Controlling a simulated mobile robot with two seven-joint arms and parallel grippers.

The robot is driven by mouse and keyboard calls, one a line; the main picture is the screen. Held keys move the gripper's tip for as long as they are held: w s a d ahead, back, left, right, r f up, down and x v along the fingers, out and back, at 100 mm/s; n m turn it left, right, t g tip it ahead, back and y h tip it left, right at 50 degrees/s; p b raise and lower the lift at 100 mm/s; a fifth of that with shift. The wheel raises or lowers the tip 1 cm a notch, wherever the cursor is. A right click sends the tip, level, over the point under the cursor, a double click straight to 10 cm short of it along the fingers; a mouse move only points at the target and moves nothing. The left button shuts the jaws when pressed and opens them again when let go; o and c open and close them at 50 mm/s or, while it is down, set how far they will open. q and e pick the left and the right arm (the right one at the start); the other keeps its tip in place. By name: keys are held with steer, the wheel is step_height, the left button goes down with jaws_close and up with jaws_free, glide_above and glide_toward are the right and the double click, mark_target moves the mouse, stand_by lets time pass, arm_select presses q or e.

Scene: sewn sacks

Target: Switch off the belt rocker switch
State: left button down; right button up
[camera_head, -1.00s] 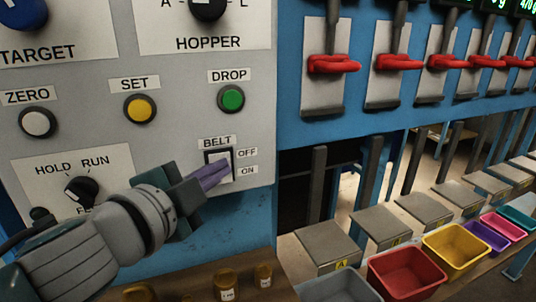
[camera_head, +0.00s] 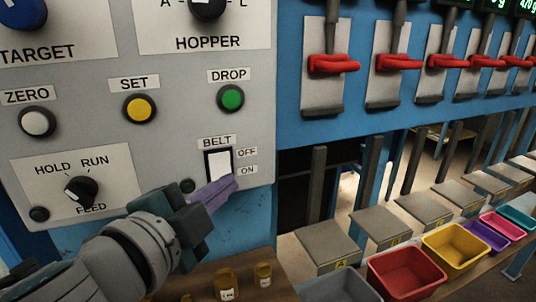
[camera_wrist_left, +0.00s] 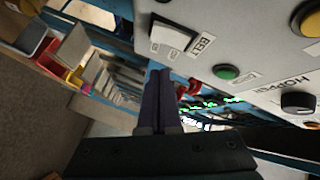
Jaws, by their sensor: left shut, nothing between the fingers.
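The belt rocker switch (camera_head: 218,164) is a white rocker in a black frame, low on the grey panel, under a BELT label and beside OFF and ON labels. It also shows in the left wrist view (camera_wrist_left: 171,35), near the top. My left gripper (camera_head: 225,189) has purple fingers, shut and empty. In the head view its tips are just below the switch, near its lower edge. In the left wrist view the fingers (camera_wrist_left: 158,85) point past the switch, which looks clear of them. Which side of the rocker is pressed is hard to tell. My right gripper is out of view.
The green DROP button (camera_head: 231,98), yellow SET button (camera_head: 140,108) and HOLD/RUN/FEED knob (camera_head: 82,190) share the panel. Small jars (camera_head: 227,284) stand on a wooden shelf below. Red-handled levers (camera_head: 333,64) and coloured bins (camera_head: 407,274) lie to the right.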

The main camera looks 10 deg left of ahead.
arm_select(q)
steer(key=shift+s+d+f, duration=0.15)
steer(key=shift+s+d, duration=0.5)
steer(key=shift+s, duration=0.35)
steer(key=s+a+f+n+g+y, duration=0.5)
steer(key=s+a+n+g, duration=0.1)
steer(key=s+a+n, duration=0.3)
steer(key=s+d+f+n+g+h, duration=0.25)
steer(key=s+g, duration=0.35)
steer(key=s, duration=0.7)
step_height(320, 180, up, 33)
steer(key=s+d+p, duration=0.1)
steer(key=p, duration=3.1)
steer(key=shift+s+n+g, duration=0.3)
steer(key=shift+n, duration=0.15)
